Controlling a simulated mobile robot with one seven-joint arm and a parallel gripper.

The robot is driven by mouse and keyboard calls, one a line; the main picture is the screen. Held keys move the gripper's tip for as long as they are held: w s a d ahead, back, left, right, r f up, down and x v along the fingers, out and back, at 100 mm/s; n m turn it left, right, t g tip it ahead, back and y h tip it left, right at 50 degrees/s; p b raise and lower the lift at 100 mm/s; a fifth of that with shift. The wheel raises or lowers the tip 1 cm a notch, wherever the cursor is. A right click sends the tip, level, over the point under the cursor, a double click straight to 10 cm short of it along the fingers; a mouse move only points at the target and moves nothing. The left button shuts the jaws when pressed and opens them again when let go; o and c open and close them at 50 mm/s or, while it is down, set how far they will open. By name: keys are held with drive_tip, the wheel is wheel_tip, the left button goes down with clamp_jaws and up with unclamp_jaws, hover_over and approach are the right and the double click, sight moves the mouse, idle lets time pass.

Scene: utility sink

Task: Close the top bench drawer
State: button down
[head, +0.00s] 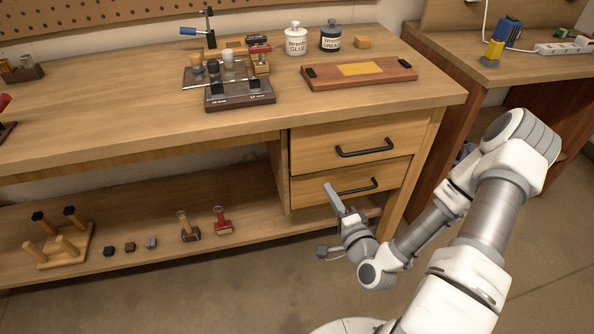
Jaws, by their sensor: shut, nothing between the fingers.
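The top bench drawer (320,143) is a wooden front with a black bar handle (365,148), under the right end of the workbench. It looks flush or nearly flush with the bench; I cannot tell whether a small gap remains. The lower drawer (315,190) sits directly beneath it with a similar handle. My gripper (331,190) is in front of the lower drawer, below the top drawer's handle. Its fingers are together and point up and to the left. Nothing shows between them. I cannot tell whether the fingertips touch the lower drawer front.
The workbench top (110,115) holds jars, a wooden board (400,76) and small tools. The lower shelf (130,215) holds a peg stand (60,247), small blocks and stamps. A second bench (450,45) stands at the right. Floor in front is clear.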

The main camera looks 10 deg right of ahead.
sight(315, 152)
drive_tip(key=w+b, duration=0.1)
drive_tip(key=w, duration=0.3)
drive_tip(key=w+m+h+b, duration=0.1)
drive_tip(key=w, duration=0.3)
drive_tip(key=w+m, duration=0.1)
drive_tip(key=w, duration=0.4)
drive_tip(key=shift+w+d+f+b, duration=0.1)
drive_tip(key=shift+d+f+b, duration=0.15)
drive_tip(key=shift+b, duration=0.15)
drive_tip(key=w, duration=0.2)
drive_tip(key=shift+w+a+b, duration=0.15)
drive_tip(key=shift+w+b, duration=0.15)
drive_tip(key=shift+r, duration=0.15)
drive_tip(key=shift+w, duration=0.1)
drive_tip(key=shift+s, duration=0.2)
